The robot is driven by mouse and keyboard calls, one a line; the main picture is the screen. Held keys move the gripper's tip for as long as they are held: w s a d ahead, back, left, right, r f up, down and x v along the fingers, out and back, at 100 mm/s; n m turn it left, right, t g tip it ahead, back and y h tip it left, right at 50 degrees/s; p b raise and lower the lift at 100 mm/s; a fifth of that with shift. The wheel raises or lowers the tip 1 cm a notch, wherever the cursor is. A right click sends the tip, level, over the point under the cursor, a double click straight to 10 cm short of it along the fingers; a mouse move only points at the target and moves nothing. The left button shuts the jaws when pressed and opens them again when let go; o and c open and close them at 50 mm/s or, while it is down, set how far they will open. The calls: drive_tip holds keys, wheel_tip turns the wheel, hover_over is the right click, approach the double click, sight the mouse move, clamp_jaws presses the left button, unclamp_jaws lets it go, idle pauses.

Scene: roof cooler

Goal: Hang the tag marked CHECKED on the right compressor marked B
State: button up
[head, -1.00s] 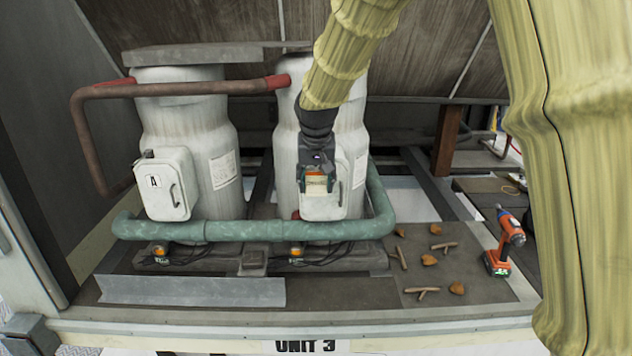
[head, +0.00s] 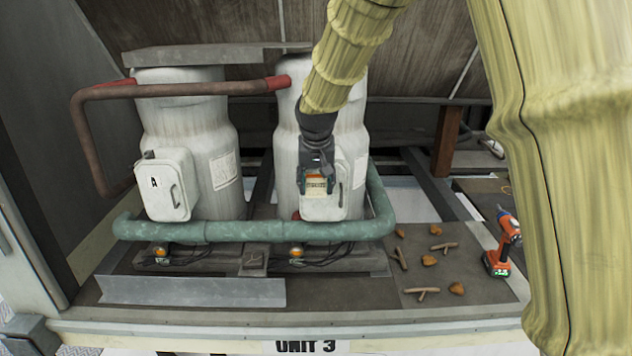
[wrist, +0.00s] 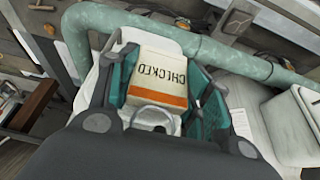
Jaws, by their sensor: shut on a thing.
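The CHECKED tag (wrist: 158,78) is a cream block with an orange band and a metal loop at one end. My gripper (head: 316,185) is shut on the tag, with a teal finger on either side of it in the wrist view (wrist: 160,95). The tag also shows in the head view (head: 316,185), in front of the right compressor (head: 290,150). It overlaps the white box (head: 338,205) on that compressor's front. The box's marking is hidden behind my gripper and the tag. I cannot tell whether the tag touches the box.
The left compressor (head: 185,115) has a white box (head: 162,186) marked A. A green pipe (head: 250,231) crosses low in front of both compressors. A red-brown pipe (head: 190,89) runs above. A drill (head: 501,244), sticks and several brown lumps lie at right.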

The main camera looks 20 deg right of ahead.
idle(0.4)
drive_tip(key=o, duration=1.1)
drive_tip(key=v, duration=1.2)
drive_tip(key=shift+a+f, duration=0.1)
